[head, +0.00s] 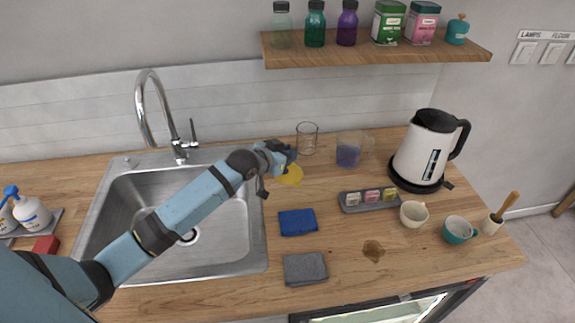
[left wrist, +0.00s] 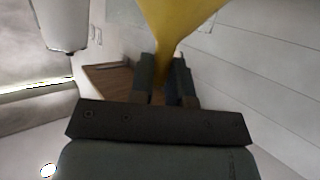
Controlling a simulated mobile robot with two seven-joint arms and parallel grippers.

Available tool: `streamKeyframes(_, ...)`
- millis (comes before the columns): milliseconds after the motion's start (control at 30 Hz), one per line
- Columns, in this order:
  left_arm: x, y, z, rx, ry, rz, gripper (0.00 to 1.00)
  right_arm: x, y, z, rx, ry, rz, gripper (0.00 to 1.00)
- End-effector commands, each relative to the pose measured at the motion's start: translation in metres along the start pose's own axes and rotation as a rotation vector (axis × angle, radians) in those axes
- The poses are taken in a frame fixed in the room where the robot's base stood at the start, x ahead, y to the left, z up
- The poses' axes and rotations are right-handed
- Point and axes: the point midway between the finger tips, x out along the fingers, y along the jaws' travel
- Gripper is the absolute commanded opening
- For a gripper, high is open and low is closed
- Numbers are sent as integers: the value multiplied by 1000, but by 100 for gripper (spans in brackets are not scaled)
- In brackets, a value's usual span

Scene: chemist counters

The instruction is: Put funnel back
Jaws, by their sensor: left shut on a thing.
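The yellow funnel (head: 292,174) is in the head view, just right of the sink, partly hidden behind my left gripper (head: 284,156). In the left wrist view the funnel (left wrist: 178,22) fills the top middle, its narrow part between the two fingers of my left gripper (left wrist: 167,75). The gripper is shut on it. In the head view the funnel shows over the counter to the left of the clear jug; I cannot tell if it touches the wood. My right gripper is in neither view.
A glass beaker (head: 307,138) and a clear jug with purple liquid (head: 349,150) stand behind and right. A kettle (head: 424,150), spice tray (head: 370,199) and cups (head: 413,214) are further right. A blue cloth (head: 297,222) and grey cloth (head: 305,268) lie in front. The wooden shelf (head: 375,54) hangs above.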

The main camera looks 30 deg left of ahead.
Motion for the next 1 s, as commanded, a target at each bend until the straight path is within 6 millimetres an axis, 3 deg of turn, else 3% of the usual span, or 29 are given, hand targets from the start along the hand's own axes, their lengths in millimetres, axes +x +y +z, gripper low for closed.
streamKeyframes(367,15,0,40,-1,0,0,0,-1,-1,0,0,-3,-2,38)
streamKeyframes(733,17,0,44,0,1,0,0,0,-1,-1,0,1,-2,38)
streamKeyframes(767,17,0,44,0,1,0,19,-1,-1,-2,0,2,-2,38)
streamKeyframes(867,17,0,44,0,1,0,42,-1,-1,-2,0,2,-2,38)
streamKeyframes(1000,17,0,44,0,1,0,42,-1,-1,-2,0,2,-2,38)
